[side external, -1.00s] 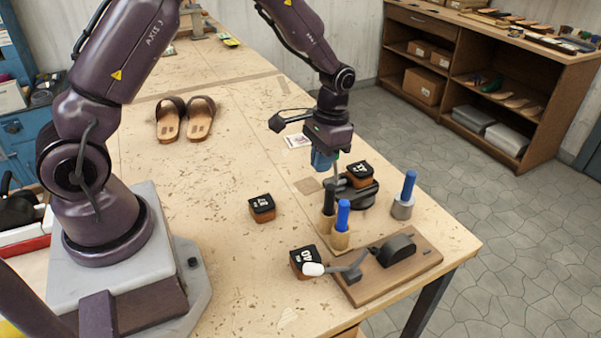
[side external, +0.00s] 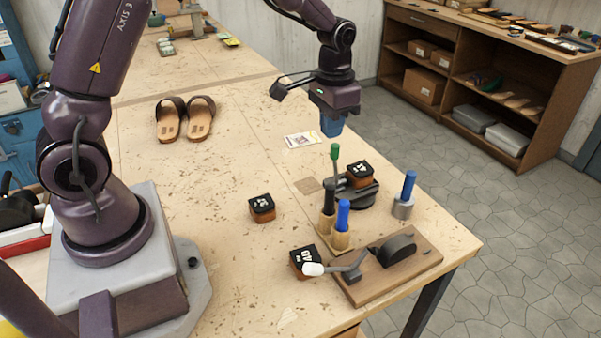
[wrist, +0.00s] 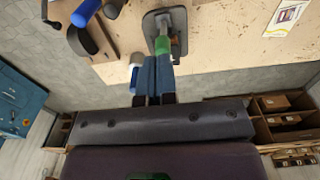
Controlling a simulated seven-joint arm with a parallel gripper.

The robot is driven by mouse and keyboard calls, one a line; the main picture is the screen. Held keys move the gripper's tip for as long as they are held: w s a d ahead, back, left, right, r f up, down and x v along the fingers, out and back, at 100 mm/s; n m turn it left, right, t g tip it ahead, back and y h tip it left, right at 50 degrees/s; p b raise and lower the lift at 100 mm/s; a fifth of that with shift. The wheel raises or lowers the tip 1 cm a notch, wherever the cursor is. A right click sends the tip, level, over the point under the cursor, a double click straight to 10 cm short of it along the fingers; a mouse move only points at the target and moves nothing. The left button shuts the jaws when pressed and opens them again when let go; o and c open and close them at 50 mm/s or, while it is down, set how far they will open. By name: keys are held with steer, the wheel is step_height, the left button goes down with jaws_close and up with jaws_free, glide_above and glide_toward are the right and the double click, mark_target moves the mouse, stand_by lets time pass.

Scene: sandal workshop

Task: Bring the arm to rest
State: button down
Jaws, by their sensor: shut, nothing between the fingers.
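My gripper (side external: 332,126) is shut and empty. In the side external view it hangs above the right part of the workbench (side external: 220,180), clear of the green-topped tool (side external: 334,152) standing below it. In the wrist view the two blue fingers (wrist: 154,75) lie together, pointing at the bench, and the green tool top (wrist: 162,45) shows just beyond their tips. The arm is raised and reaches over the bench from the left.
Near the gripper stand a block marked 37 (side external: 359,174) on a dark base, blue-handled tools (side external: 343,215) (side external: 409,185) and a crank on a wooden board (side external: 385,275). Blocks (side external: 262,207) (side external: 303,262), a card (side external: 300,140) and sandals (side external: 186,118) lie left.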

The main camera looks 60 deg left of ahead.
steer(key=s+d+r+t, duration=0.2)
steer(key=s+r, duration=0.5)
steer(key=s, duration=0.3)
steer(key=s+d+r+t, duration=0.3)
steer(key=s+r, duration=0.5)
steer(key=s, duration=0.3)
steer(key=shift+r+t, duration=0.3)
